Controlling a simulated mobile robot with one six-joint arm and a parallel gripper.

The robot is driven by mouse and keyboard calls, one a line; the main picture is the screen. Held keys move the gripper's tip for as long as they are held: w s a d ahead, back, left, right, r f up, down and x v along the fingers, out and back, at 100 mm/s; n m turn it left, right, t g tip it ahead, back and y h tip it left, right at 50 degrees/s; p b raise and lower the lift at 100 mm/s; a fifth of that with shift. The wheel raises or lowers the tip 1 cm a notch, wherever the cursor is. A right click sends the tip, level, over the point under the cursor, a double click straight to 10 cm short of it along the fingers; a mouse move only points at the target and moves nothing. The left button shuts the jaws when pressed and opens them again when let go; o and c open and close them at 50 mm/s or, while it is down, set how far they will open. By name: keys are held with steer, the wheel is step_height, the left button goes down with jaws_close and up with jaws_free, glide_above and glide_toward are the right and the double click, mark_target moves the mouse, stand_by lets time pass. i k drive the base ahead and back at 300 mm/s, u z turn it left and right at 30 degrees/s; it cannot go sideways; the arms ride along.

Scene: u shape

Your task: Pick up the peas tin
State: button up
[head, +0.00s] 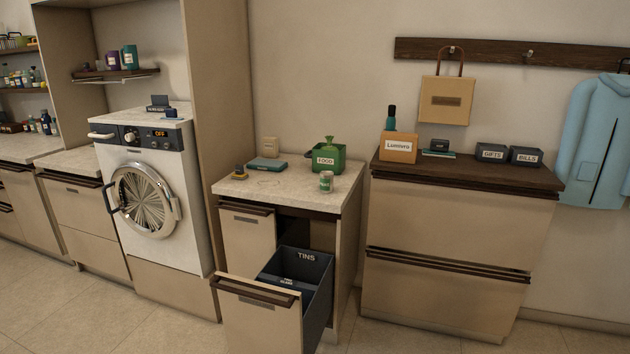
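A small green and white tin (326,182) stands upright on the pale countertop (270,187) of the middle cabinet, near its front right edge. Its label is too small to read, so I cannot tell for sure that it is the peas tin. Below the counter, a drawer (258,312) is pulled open, with a dark bin (318,296) marked "TINS" inside. A small labelled item (288,281) shows in the bin, and I cannot read it clearly. My gripper is not in view.
A green "FOOD" container (327,157) stands just behind the tin. A teal box (268,164) and a small yellow and dark item (239,172) are further left. The open drawer juts out below the counter. A washing machine (150,195) stands left, a dresser (455,230) right.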

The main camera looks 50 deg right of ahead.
mark_target(326, 177)
steer(key=i, duration=0.85)
steer(key=z, duration=0.05)
